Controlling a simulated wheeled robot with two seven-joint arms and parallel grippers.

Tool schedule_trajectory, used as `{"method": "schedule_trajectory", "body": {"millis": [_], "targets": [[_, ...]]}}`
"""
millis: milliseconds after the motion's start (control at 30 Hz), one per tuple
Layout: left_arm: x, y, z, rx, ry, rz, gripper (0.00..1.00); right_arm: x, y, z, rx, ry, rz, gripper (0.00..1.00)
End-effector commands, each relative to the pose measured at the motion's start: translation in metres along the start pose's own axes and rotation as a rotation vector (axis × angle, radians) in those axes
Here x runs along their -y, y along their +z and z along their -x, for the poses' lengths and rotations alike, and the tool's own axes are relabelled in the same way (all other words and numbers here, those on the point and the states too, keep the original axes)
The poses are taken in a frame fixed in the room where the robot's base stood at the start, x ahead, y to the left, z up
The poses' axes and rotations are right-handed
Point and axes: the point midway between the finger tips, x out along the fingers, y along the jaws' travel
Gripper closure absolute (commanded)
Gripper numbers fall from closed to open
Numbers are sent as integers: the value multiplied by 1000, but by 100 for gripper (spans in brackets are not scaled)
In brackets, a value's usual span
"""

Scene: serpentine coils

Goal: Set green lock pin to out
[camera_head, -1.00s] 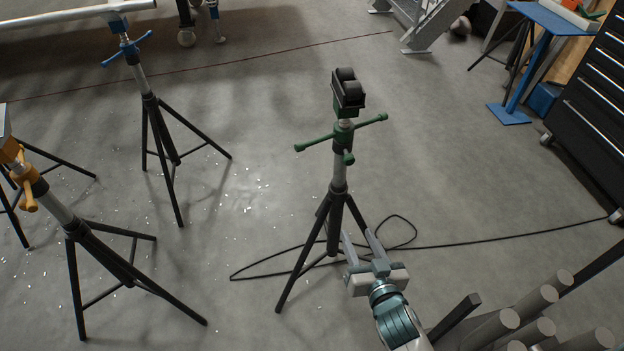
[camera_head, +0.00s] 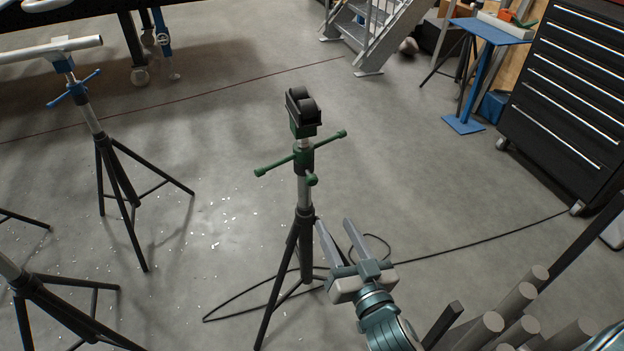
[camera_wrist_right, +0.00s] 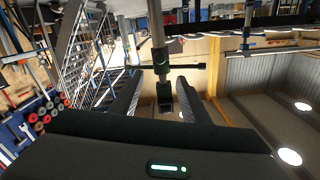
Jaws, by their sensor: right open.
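The stand with green parts (camera_head: 302,205) stands upright on its black tripod in the middle of the head view. It has a black roller head (camera_head: 303,108) and a green collar with green handle arms (camera_head: 303,160). One knobbed arm points toward me. I cannot make out a separate green lock pin. My right gripper (camera_head: 336,222) is open and empty, just right of the stand's post, below the handles and apart from it. In the right wrist view the post (camera_wrist_right: 157,25) and handle bar (camera_wrist_right: 168,66) appear upside down, beyond the open fingers (camera_wrist_right: 158,82). My left gripper is out of view.
A stand with blue handles (camera_head: 118,175) is at left, and another tripod (camera_head: 50,300) is at lower left. A black cable (camera_head: 470,242) lies on the floor. Several grey bars (camera_head: 505,320) stand at lower right. A black drawer cabinet (camera_head: 570,90) is at right.

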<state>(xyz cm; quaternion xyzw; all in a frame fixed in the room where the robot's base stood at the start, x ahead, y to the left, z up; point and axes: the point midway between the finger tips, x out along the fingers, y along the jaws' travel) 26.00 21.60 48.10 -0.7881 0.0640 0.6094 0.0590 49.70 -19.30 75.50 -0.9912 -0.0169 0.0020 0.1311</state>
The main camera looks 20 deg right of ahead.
Motion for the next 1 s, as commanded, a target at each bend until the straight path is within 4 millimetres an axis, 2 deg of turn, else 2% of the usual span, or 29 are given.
{"method": "schedule_trajectory", "body": {"millis": [267, 1000], "targets": [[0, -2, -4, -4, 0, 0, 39, 0, -1, -32, -1, -1, 3, 58], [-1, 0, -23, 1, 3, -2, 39, 0, 0, -148, -1, 0, 3, 58]]}}
